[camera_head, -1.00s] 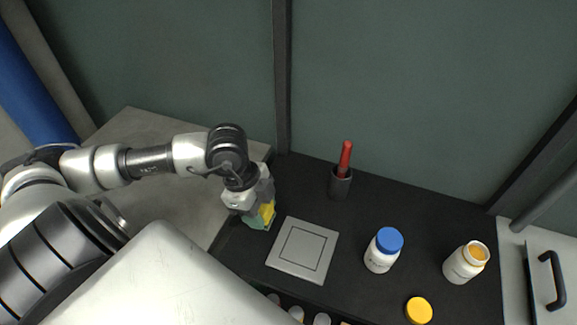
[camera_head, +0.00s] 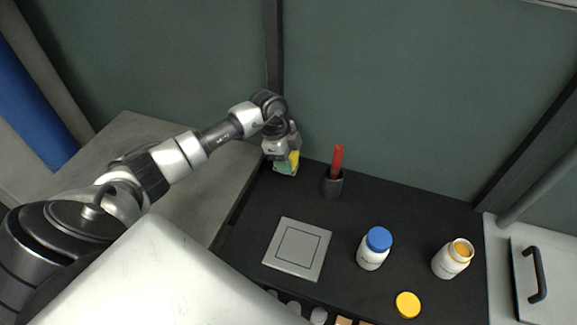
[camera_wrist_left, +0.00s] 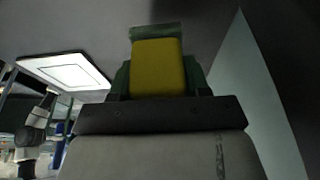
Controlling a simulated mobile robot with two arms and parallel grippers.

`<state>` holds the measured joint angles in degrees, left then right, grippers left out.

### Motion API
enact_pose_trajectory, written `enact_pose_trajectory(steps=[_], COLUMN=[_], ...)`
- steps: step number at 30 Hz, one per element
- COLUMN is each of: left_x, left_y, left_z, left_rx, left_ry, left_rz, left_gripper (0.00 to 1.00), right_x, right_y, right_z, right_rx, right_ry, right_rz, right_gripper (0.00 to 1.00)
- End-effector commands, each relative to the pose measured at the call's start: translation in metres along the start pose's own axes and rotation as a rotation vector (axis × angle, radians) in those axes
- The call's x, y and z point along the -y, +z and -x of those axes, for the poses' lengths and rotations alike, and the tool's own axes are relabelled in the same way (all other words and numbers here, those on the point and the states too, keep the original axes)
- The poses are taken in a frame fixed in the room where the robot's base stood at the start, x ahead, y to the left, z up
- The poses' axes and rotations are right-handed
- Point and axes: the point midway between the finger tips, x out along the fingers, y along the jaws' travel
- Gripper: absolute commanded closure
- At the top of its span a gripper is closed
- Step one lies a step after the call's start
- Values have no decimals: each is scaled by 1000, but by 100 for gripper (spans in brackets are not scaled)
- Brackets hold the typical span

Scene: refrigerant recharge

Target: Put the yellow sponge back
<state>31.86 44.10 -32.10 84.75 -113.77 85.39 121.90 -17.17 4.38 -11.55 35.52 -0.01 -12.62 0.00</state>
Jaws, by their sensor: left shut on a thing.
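The yellow sponge (camera_head: 294,157) has a green side and is held in my left gripper (camera_head: 286,160). The gripper is at the back left of the black bench top, near the dark upright post. In the left wrist view the yellow sponge (camera_wrist_left: 158,68) sits between the fingers, with a green layer at its far end. I cannot tell whether the sponge touches the bench. My right gripper is in neither view.
A dark cup (camera_head: 333,186) with a red-handled tool (camera_head: 337,160) stands just right of the gripper. A grey square plate (camera_head: 297,248), a blue-capped bottle (camera_head: 375,248), an open white bottle (camera_head: 452,259) and a yellow lid (camera_head: 407,304) lie nearer the front.

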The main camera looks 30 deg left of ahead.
Motion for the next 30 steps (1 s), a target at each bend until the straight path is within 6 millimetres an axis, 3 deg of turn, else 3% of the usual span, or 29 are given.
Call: enact_pose_trajectory(steps=[9, 23, 24, 28, 30], left_x=[1, 4, 4, 4, 4], left_y=[11, 14, 14, 14, 14], left_z=[-35, -44, -44, -43, -43], left_rx=[-2, 0, 0, 0, -1], left_ry=[-2, -3, -3, -3, -3], left_rz=[2, 0, 0, 0, 0], left_gripper=[75, 75, 50, 30, 28], right_x=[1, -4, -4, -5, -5], right_y=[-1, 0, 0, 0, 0], right_z=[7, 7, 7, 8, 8], right_rx=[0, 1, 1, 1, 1], right_ry=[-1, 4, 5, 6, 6], right_rz=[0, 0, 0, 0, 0], right_gripper=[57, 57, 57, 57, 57])
